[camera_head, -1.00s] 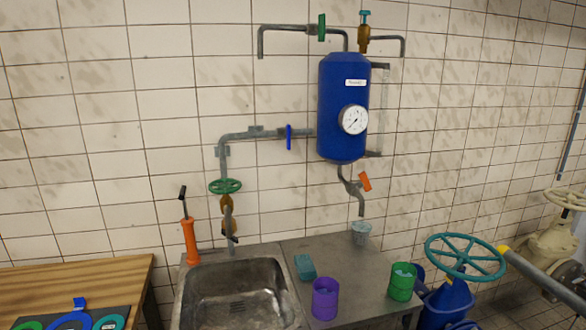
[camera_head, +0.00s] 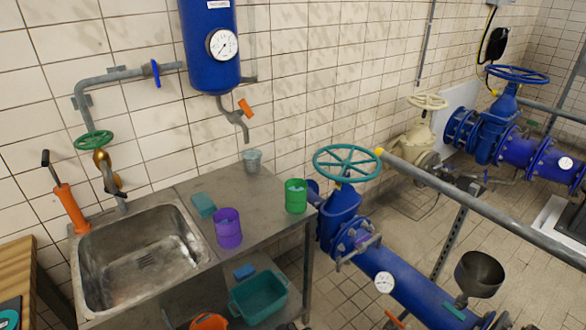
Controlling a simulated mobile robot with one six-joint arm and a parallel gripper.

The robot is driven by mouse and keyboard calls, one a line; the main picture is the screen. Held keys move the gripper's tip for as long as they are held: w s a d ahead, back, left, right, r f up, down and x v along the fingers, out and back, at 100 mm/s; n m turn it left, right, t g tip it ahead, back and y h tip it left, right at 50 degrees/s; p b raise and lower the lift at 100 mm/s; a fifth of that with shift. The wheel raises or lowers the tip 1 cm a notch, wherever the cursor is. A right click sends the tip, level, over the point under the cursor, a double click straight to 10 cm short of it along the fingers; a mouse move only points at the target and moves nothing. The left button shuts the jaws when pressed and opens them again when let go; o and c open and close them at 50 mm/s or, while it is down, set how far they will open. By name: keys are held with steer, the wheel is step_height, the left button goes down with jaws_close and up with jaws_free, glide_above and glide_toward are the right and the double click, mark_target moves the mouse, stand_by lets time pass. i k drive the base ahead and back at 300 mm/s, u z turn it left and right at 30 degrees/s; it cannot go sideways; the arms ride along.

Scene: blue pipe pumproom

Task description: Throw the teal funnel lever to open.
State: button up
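A dark funnel (camera_head: 480,274) stands at the lower right, mouth up, above the blue pipe. A small teal lever (camera_head: 453,311) shows just below and left of it, near the bottom edge. The lever looks slanted along the pipe. It is small, and I cannot tell from this view whether it is open or closed. My gripper is not in view.
A grey rail (camera_head: 480,208) with a yellow end crosses above the blue pipe (camera_head: 405,288). A large teal handwheel (camera_head: 347,163) rises left of the funnel. The metal sink table (camera_head: 262,207) stands at left, holding cups. Tiled floor shows between the pipes.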

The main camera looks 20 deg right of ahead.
mark_target(454, 310)
steer(key=u, duration=1.15)
steer(key=k, duration=0.1)
steer(key=z, duration=2.95)
steer(key=k, duration=0.8)
steer(key=z, duration=0.15)
steer(key=i, duration=0.65)
